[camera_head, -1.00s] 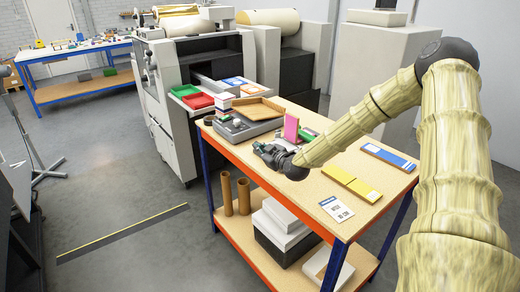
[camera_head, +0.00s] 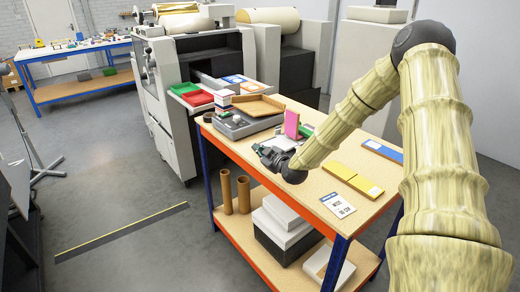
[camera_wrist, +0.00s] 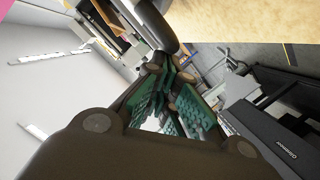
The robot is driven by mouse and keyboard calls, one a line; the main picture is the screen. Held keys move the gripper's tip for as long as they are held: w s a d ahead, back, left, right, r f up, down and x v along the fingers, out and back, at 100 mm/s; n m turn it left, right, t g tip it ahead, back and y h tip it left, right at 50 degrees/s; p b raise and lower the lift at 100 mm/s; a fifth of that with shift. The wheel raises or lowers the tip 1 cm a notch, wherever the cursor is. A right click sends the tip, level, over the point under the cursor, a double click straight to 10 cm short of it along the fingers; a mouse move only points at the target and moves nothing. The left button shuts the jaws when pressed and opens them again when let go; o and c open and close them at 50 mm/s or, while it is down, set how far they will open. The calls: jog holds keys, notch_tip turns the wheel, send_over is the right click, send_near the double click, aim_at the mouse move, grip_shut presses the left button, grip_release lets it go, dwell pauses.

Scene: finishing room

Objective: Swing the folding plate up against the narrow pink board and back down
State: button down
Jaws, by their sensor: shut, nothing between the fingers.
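The narrow pink board (camera_head: 291,124) stands upright near the middle of the front table in the head view. A pale flat piece (camera_head: 262,141) lies left of the board, just behind my gripper; it may be the folding plate, but it is partly hidden. My gripper (camera_head: 260,150) is shut and empty, low over the table in front of the board and apart from it. In the wrist view its closed fingers (camera_wrist: 175,95) with green pads show; neither board nor plate is clear there.
A grey tray device (camera_head: 240,127) with a wooden tray (camera_head: 258,107) stands behind on the left. A yellow strip (camera_head: 350,178), a blue-and-white box (camera_head: 382,150) and a printed card (camera_head: 337,204) lie to the right. The table's orange front edge (camera_head: 262,177) is close below my gripper.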

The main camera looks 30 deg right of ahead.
jog(key=shift+f, duration=0.3)
jog(key=shift+a+r, duration=0.1)
jog(key=s+a+r+b, duration=0.1)
jog(key=s+r, duration=0.4)
jog(key=s, duration=0.5)
jog(key=shift+a, duration=0.75)
jog(key=shift+r, duration=0.1)
